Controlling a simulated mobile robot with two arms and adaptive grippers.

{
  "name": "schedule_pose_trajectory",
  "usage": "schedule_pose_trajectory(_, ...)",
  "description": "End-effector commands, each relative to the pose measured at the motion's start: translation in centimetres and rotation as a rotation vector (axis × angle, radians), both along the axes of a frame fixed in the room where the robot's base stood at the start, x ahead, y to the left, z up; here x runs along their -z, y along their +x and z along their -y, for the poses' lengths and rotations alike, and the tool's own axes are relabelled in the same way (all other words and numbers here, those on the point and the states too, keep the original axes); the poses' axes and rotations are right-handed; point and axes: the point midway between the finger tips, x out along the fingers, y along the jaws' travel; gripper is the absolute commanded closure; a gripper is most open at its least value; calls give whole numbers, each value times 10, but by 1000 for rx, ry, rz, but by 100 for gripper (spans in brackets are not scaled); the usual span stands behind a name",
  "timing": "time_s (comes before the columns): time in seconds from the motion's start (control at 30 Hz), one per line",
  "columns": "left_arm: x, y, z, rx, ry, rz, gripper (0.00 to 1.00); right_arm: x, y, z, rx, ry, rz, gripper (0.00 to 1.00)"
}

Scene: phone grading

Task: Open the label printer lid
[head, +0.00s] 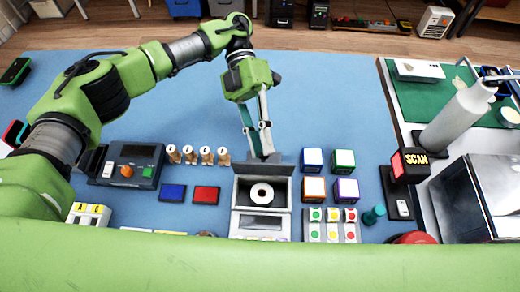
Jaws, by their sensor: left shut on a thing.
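The label printer (238,222) stands at the front middle of the blue table, grey with a pale front. Its lid (250,169) is raised at the back, so the white label roll (262,193) shows inside. My left gripper (262,148) reaches down from above and behind. Its fingertips are shut on the lid's upper edge, though the exact contact is small in view. My right gripper is not in view.
Left of the printer are several small stamps (190,155), blue and red pads (204,195) and a dark control box (127,166). Right are coloured cubes (313,160), a button panel (332,228) and a scan sign (415,159). The table's back middle is clear.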

Motion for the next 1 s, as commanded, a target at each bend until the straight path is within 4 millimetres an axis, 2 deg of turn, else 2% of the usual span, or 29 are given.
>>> schedule_pose_trajectory(0.03,6,2,0,3,4,-16,100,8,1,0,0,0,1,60)
schedule_pose_trajectory(0.3,7,9,0,5,2,-95,100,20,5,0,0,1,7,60)
schedule_pose_trajectory(0.97,6,10,0,10,1,-133,100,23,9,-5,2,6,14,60)
schedule_pose_trajectory(1.0,6,10,0,10,1,-133,76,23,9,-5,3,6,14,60)
